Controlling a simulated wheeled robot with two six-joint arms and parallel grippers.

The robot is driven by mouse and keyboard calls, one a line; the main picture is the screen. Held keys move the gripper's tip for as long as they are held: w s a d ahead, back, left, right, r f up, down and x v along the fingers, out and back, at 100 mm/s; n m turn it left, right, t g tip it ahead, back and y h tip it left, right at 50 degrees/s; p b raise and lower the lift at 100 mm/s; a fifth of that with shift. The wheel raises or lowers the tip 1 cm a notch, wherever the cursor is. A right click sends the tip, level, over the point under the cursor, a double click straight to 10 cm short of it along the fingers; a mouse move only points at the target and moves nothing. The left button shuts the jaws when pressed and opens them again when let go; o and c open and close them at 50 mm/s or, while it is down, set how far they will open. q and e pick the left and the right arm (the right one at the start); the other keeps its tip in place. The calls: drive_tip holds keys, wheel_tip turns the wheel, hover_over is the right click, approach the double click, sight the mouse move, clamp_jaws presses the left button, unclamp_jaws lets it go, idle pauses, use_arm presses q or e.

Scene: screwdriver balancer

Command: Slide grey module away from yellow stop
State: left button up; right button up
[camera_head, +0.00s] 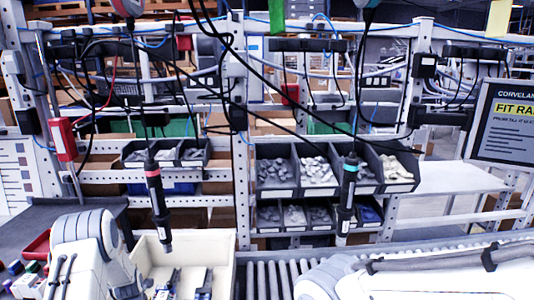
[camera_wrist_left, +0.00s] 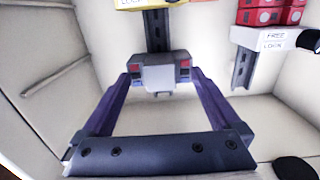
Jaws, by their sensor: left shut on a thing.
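In the left wrist view, the grey module (camera_wrist_left: 158,72) sits on a dark rail (camera_wrist_left: 157,32) inside a pale bin. My left gripper (camera_wrist_left: 155,80) is shut on it, with one finger against each side. Bare rail shows between the module and these parts. In the head view, my left arm reaches into the bin (camera_head: 222,243) at lower left, and its fingertips are hard to make out. My right gripper is out of view.
A second rail (camera_wrist_left: 242,68) bears a white FREE/LOCK block (camera_wrist_left: 270,38), with red blocks (camera_wrist_left: 270,15) behind it. Two screwdrivers, red-banded (camera_head: 157,200) and teal-banded (camera_head: 347,200), hang above the bench. A roller conveyor (camera_head: 275,275) lies right of the bin.

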use_arm(q)
drive_tip(key=shift+s+f, duration=0.9)
drive_tip(key=shift+f, duration=0.05)
drive_tip(key=o, duration=0.9)
drive_tip(key=shift+o, duration=0.2)
drive_tip(key=shift+w, duration=0.1)
drive_tip(key=shift+r, duration=0.2)
drive_tip(key=shift+w+r+g+p, duration=0.15)
drive_tip(key=shift+r+g+p, duration=0.15)
drive_tip(key=shift+r+p, duration=0.3)
drive_tip(key=shift+r, duration=0.15)
drive_tip(key=shift+w+r, duration=0.1)
drive_tip(key=shift+w, duration=0.05)
